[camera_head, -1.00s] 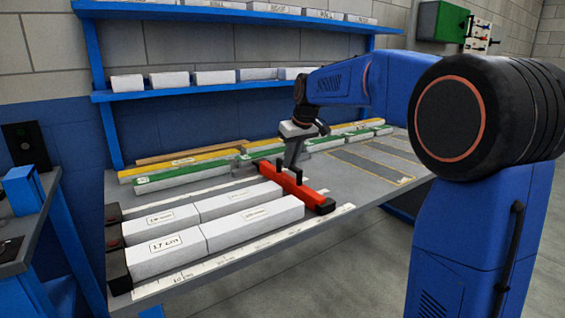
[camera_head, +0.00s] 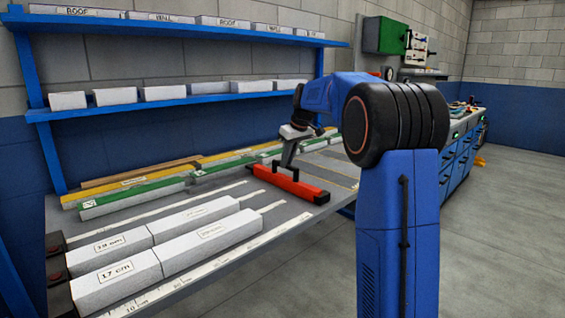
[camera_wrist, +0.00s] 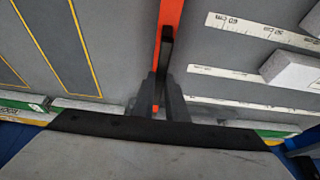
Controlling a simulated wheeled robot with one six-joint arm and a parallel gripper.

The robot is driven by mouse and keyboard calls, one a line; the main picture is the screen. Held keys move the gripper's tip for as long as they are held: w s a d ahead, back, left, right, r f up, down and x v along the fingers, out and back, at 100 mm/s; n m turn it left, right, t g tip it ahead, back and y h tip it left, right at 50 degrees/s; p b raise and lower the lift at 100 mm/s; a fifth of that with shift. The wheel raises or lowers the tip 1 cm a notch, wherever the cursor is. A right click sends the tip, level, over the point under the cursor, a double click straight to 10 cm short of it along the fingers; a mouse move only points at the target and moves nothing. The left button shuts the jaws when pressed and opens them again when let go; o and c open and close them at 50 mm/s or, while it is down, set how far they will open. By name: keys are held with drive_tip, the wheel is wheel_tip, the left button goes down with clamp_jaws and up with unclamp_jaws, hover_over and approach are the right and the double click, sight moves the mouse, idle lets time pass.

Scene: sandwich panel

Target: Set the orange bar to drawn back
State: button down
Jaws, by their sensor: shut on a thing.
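The orange bar (camera_head: 292,186), with black handle parts on top and a dark end, lies across the workbench in the head view. A gap of bare bench separates it from the right ends of the white panels (camera_head: 213,231). My gripper (camera_head: 286,166) is over the bar, shut on its handle. In the wrist view the orange bar (camera_wrist: 171,18) runs up from between the fingers of my gripper (camera_wrist: 160,86), with a dark handle piece between them. The fingers hide part of the handle.
White measuring strips (camera_head: 207,291) run along the bench. Green and yellow edged strips (camera_head: 133,189) lie at the back, below blue shelves (camera_head: 185,100) of white blocks. Yellow-outlined grey areas lie right of the bar. Open floor (camera_head: 490,230) is at the right.

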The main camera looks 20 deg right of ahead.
drive_tip(key=shift+d+r, duration=0.1)
drive_tip(key=shift+d, duration=0.1)
drive_tip(key=c, duration=1.8)
unclamp_jaws()
drive_tip(key=shift+w+d, duration=0.1)
drive_tip(key=shift+d, duration=0.05)
drive_tip(key=shift+o, duration=0.2)
drive_tip(key=v, duration=1.7)
drive_tip(key=shift+s+r, duration=0.1)
drive_tip(key=shift+s, duration=0.1)
